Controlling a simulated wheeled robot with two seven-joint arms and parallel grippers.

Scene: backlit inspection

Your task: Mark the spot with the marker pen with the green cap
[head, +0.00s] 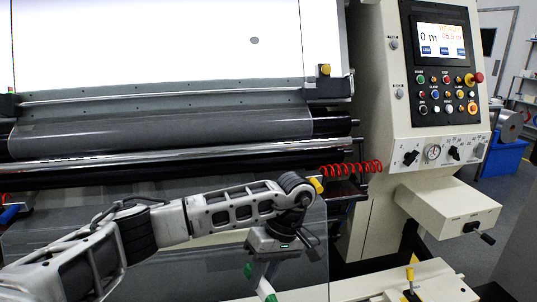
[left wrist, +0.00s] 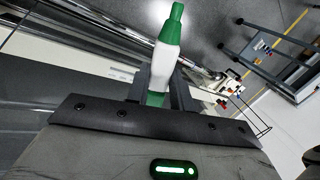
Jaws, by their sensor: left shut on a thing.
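A small grey spot (head: 254,40) shows on the bright white backlit sheet (head: 150,45) at the top of the head view. My left gripper (head: 262,268) is low in the middle of the head view, well below the spot and apart from the sheet. It is shut on the marker pen (head: 263,285), white with green parts. In the left wrist view the pen (left wrist: 150,76) stands out between the dark fingers of the gripper (left wrist: 160,96), its narrow green end pointing up and away. My right gripper is not in view.
A cream control cabinet (head: 375,90) with a screen and several buttons stands on the right. Dark and steel rollers (head: 180,160) run below the sheet. A red coiled cable (head: 350,168) hangs near their right end. A cream box (head: 447,207) juts out below the cabinet.

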